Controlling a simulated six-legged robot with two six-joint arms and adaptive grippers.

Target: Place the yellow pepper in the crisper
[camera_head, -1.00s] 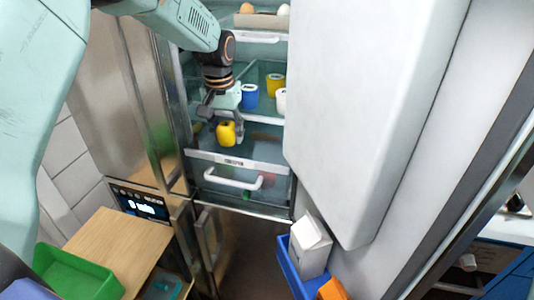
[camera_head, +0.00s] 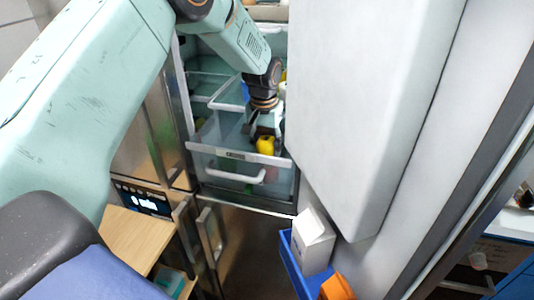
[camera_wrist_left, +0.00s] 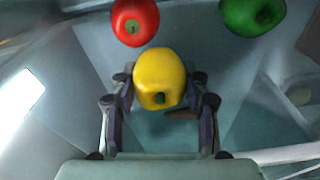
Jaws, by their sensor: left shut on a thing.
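The yellow pepper (camera_head: 265,144) is between the fingers of my left gripper (camera_head: 262,132), which is shut on it. In the head view it shows just behind the front rim of the crisper (camera_head: 208,151), a clear drawer with a white handle. The pepper also shows in the left wrist view (camera_wrist_left: 160,70), between the two fingers of my left gripper (camera_wrist_left: 160,95). I cannot tell its exact height over the drawer floor. My right gripper is not in view.
A red round item (camera_wrist_left: 135,20) and a green one (camera_wrist_left: 252,14) lie beyond the pepper in the wrist view. The white fridge door (camera_head: 375,110) stands close on the right. A blue bin (camera_head: 294,262) with a white carton (camera_head: 312,243) is below it.

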